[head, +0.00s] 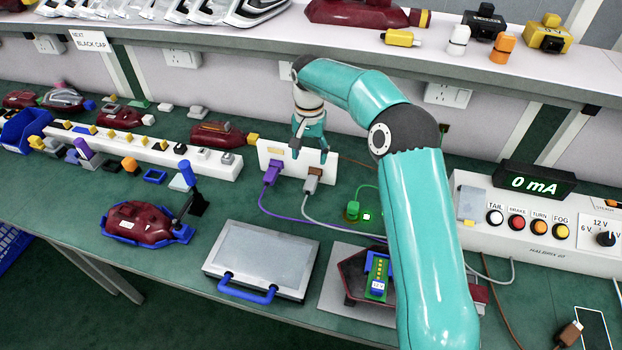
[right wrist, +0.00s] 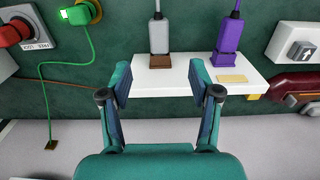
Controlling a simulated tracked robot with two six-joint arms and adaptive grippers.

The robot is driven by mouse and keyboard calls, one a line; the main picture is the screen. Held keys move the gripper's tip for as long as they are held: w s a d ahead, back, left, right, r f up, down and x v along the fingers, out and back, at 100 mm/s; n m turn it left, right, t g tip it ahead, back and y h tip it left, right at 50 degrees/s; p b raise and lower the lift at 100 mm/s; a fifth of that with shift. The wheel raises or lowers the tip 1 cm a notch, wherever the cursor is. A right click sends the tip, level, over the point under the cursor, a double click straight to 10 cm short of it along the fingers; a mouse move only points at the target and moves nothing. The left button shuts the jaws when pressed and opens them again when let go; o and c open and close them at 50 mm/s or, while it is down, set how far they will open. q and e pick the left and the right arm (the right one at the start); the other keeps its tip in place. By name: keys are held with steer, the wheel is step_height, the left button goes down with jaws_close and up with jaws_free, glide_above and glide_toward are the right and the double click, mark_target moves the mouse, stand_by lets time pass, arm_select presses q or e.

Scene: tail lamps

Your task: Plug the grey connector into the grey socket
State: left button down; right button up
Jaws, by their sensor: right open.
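The grey connector (head: 312,182) stands at a white block (head: 272,158) near the back of the bench, with a grey cable trailing from it. In the right wrist view the grey connector (right wrist: 159,36) meets a brown socket (right wrist: 160,61) at the block's edge. I cannot pick out a grey socket with certainty. A purple connector (right wrist: 228,38) sits beside it, at a purple socket. My right gripper (head: 310,153) is open and empty at the block. In the right wrist view its fingertips (right wrist: 161,82) are on either side of the block's edge, apart from the grey connector. My left gripper is not in view.
A tan socket (right wrist: 231,78) on the block is empty. A green connector (head: 353,211) stands to the right. A grey case (head: 262,260) and a red lamp on a blue stand (head: 145,222) lie in front. A shelf (head: 350,60) runs behind my arm.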

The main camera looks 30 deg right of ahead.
mark_target(310, 183)
step_height(310, 183, down, 11)
steer(key=shift+f+p, duration=0.2)
steer(key=shift+p, duration=0.35)
jaws_close()
stand_by(0.4)
